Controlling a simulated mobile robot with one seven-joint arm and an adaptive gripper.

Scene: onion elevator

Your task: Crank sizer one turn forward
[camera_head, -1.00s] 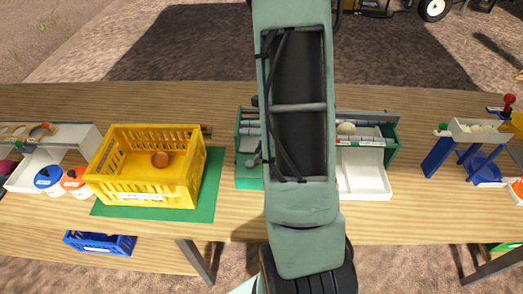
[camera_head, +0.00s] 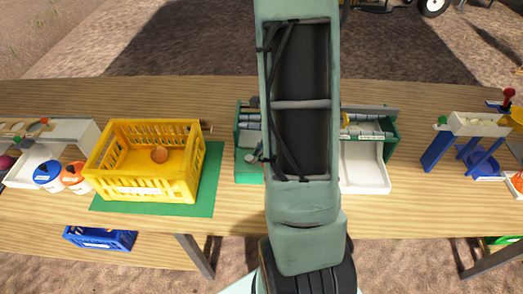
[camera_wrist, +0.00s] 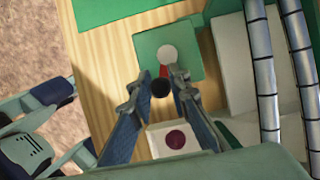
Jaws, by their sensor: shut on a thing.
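The sizer (camera_head: 392,145) is a green-walled machine at mid-table in the head view, partly hidden behind my arm. Its grey rollers (camera_head: 368,135) show right of the arm, and two show in the wrist view (camera_wrist: 262,75). The crank is in the wrist view: a pale round hub (camera_wrist: 166,54) on a green plate, a short red arm (camera_wrist: 163,69) and a black knob (camera_wrist: 160,88). The crank arm points from the hub towards my wrist. My gripper (camera_wrist: 160,78) is shut on the crank's handle, one finger on each side. The head view hides my gripper.
A white tray (camera_head: 364,176) slopes from the sizer's front. A yellow crate (camera_head: 145,190) holding one orange-brown ball stands left on a green mat (camera_head: 212,180). A white block with a purple dot (camera_wrist: 178,138) sits close below the gripper. Blue-legged stand (camera_head: 437,150) is at right.

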